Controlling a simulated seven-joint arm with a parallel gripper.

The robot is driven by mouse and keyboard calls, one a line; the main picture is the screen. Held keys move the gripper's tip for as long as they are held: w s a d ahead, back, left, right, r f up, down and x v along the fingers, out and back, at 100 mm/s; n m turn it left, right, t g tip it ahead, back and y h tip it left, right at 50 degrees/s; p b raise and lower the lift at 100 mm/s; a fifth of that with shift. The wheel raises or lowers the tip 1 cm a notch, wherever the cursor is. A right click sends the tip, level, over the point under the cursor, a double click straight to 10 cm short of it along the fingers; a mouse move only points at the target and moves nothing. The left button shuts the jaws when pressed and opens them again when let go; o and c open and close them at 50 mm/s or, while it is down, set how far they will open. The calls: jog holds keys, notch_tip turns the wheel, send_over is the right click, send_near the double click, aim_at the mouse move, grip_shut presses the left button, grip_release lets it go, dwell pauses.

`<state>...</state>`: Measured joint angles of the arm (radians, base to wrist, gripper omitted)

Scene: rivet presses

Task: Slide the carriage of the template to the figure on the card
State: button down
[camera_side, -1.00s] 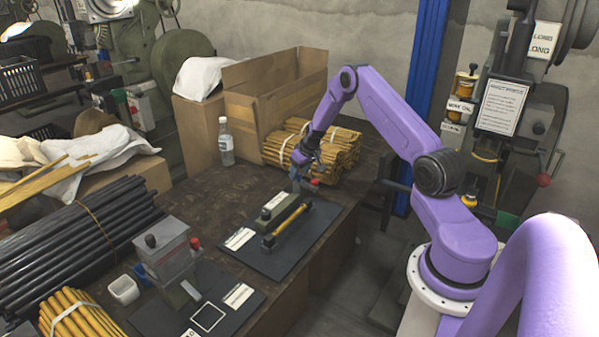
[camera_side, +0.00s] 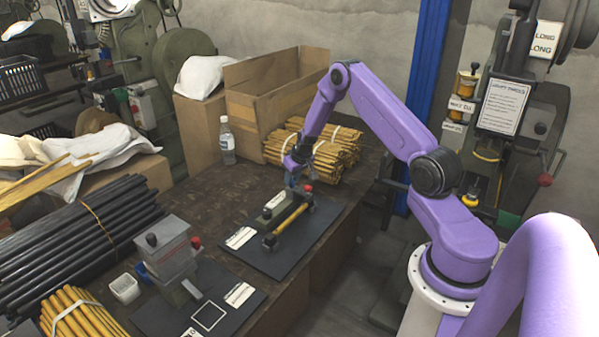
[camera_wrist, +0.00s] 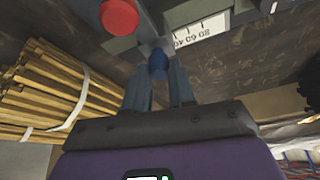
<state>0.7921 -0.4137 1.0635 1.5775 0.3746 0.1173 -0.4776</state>
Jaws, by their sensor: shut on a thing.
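The template (camera_side: 281,218) is a long olive-green body with a yellow bar along its near side, lying on a black mat (camera_side: 262,262). My gripper (camera_side: 293,184) is at the template's far end. In the wrist view, my gripper's fingers (camera_wrist: 158,76) are shut on a blue knob (camera_wrist: 157,60), which I take as the carriage's handle. A red knob (camera_wrist: 119,17) is beside it and shows in the side view (camera_side: 308,188).
A bundle of yellow rods (camera_side: 335,152) lies just behind my gripper. A bottle (camera_side: 227,142) and an open cardboard box (camera_side: 262,118) stand farther back. A grey press block (camera_side: 165,248) is at front left. The bench between bottle and mat is clear.

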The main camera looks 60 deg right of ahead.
jog(key=a, duration=0.6)
jog(key=shift+a, duration=0.1)
jog(key=c, duration=0.9)
grip_release()
jog(key=shift+c, duration=0.2)
jog(key=shift+r, duration=0.1)
jog(key=v, duration=1.7)
jog(key=shift+r, duration=0.1)
